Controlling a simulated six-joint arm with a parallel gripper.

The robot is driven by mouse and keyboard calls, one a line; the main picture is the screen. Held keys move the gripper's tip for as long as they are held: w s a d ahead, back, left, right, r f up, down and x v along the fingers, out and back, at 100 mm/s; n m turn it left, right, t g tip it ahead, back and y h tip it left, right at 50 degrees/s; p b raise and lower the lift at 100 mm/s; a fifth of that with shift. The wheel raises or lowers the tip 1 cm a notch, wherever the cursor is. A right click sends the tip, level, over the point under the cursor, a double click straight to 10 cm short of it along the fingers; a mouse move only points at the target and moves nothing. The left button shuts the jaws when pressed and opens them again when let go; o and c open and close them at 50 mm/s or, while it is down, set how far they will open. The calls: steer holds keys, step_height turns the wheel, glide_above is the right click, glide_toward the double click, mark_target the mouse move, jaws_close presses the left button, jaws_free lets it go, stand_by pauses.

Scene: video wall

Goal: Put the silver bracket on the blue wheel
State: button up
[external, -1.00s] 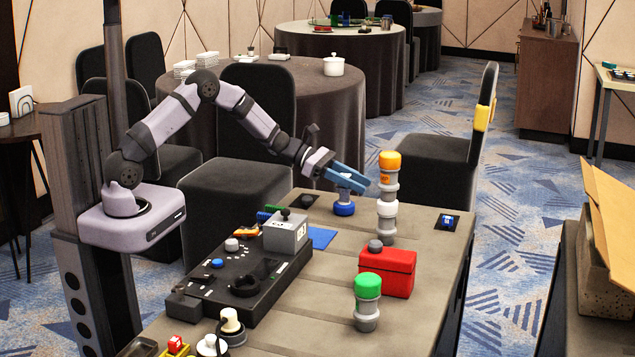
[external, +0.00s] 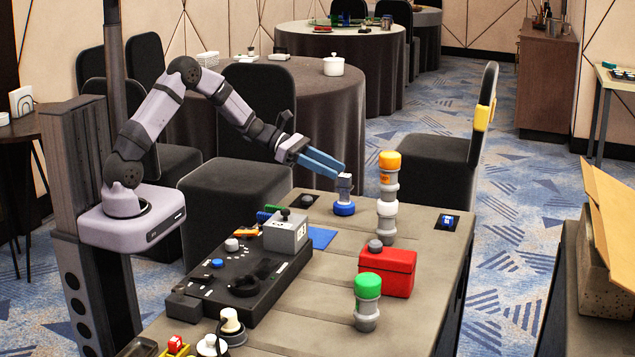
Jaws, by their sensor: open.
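The blue wheel (external: 344,209) lies on the grey table near its far edge. A small silver-grey piece, which looks like the silver bracket (external: 344,187), stands upright on top of the blue wheel. My gripper (external: 339,170), with blue fingers, is open just above and to the left of the bracket. The fingertips are close to its top; I cannot tell whether they touch it.
A grey column with an orange top (external: 388,200) stands right of the wheel. A red box (external: 387,274) and a green-capped post (external: 367,300) are nearer. A black control panel (external: 240,285) fills the left.

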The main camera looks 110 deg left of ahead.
steer(key=shift+v, duration=1.8)
steer(key=w+d+r+m+g+h+p, duration=0.15)
steer(key=w+d+m+h, duration=0.35)
steer(key=d, duration=0.6)
steer(key=w+d+r+m+g+h+p, duration=0.1)
steer(key=w+d+r+m+g, duration=0.15)
steer(key=d+m, duration=0.6)
steer(key=s+d+r+m+g+h+p, duration=0.15)
steer(key=d+m+g, duration=0.6)
steer(key=d, duration=1.55)
steer(key=s+d+f+m+g+y, duration=0.15)
steer(key=s+d+m, duration=0.25)
steer(key=s+m, duration=0.4)
steer(key=s+d+f+m+g+y, duration=0.1)
steer(key=s+d+f+m+y, duration=0.25)
steer(key=s+m, duration=0.35)
steer(key=s+a+f+y+b, duration=0.3)
steer(key=s+a+f+b, duration=0.2)
steer(key=s+a+f, duration=0.45)
step_height(320, 180, up, 16)
steer(key=w+a+p, duration=0.1)
steer(key=w+p, duration=0.1)
steer(key=p, duration=1.6)
steer(key=shift+a, duration=0.25)
